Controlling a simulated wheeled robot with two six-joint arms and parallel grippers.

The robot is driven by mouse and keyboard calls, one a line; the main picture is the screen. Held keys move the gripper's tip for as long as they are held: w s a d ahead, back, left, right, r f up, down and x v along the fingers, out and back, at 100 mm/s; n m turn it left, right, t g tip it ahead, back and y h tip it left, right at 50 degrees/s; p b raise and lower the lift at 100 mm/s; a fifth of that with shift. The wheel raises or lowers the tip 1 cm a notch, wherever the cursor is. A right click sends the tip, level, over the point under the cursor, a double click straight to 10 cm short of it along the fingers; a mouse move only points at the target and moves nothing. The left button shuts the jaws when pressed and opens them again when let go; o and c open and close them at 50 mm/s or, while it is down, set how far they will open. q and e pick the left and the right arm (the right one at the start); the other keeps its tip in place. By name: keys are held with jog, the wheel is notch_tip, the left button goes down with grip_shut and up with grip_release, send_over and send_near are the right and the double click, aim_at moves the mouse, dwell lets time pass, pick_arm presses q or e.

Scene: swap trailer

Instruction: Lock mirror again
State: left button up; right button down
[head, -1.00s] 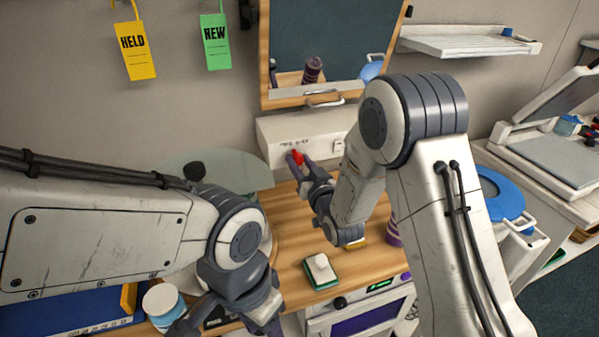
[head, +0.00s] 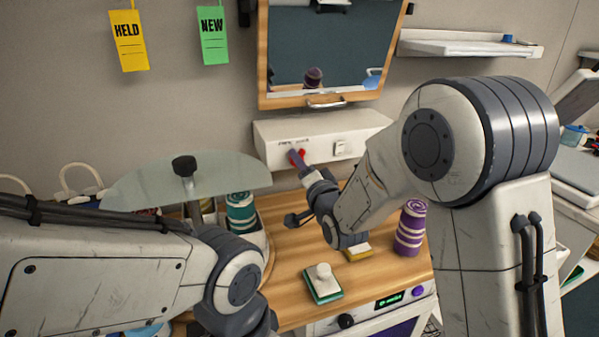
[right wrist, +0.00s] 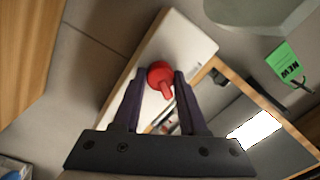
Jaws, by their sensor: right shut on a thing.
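The mirror (head: 325,50) in a wooden frame hangs on the wall, with a handle (head: 327,101) at its bottom edge. Below it is a white wall box (head: 318,128) with a red knob (head: 300,156) on its front, under small lettering too small to read. My right gripper (head: 297,160) is shut on the red knob. In the right wrist view its dark fingers (right wrist: 160,92) lie on either side of the red knob (right wrist: 160,74), whose lever points toward the gripper. My left arm reaches in at lower left; its gripper is outside the picture.
A white switch (head: 343,147) sits on the box's right end. A glass disc (head: 150,185) is at left.

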jog(key=shift+m+b, duration=0.4)
jog(key=shift+m, duration=0.4)
jog(key=shift+c, duration=2.2)
grip_release()
jog(key=b+v, duration=0.3)
jog(key=v, duration=0.7)
jog(key=shift+s, duration=0.2)
jog(key=shift+d, duration=0.1)
